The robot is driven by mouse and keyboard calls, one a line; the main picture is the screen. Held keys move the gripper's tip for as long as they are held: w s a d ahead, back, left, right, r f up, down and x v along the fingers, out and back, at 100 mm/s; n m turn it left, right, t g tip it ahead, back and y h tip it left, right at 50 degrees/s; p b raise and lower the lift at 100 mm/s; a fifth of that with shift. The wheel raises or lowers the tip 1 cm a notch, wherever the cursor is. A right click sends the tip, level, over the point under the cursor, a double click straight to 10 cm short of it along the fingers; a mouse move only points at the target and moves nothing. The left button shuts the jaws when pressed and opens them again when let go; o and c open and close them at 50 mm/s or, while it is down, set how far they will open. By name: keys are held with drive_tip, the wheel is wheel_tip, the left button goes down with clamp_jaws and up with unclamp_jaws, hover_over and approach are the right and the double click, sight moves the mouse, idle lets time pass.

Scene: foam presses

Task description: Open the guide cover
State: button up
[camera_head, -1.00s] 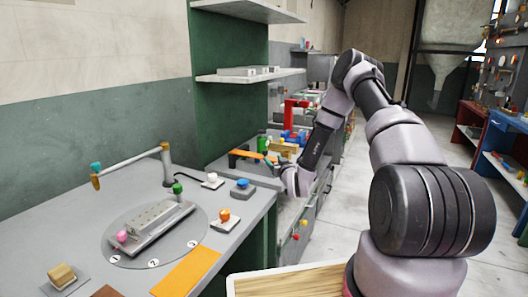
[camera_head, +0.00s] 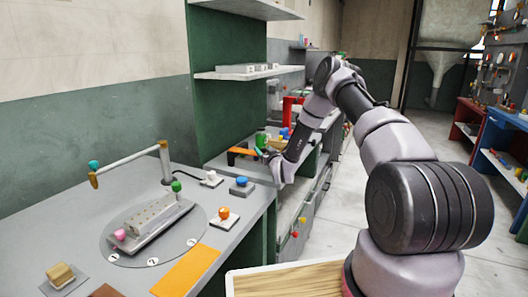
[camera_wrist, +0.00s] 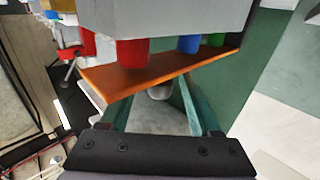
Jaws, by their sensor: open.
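An orange panel (camera_wrist: 150,72) crosses the wrist view below a grey block; I take it to be the guide cover but cannot be sure. A rounded grey knob (camera_wrist: 160,92) shows just under the panel's near edge. My gripper (camera_wrist: 158,104) is open, with its two teal fingers on either side of the knob; I cannot tell whether they touch it. In the head view my gripper (camera_head: 266,153) is small and partly hidden, beside an orange bar (camera_head: 242,152) on the far bench.
Red (camera_wrist: 131,53), blue (camera_wrist: 188,44) and green (camera_wrist: 216,39) cylinders sit under the grey block (camera_wrist: 170,18), close to the panel. A red frame (camera_head: 290,107) stands behind my arm. The near bench (camera_head: 120,200) carries a round plate with a grey fixture.

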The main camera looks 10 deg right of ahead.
clamp_jaws()
idle(1.4)
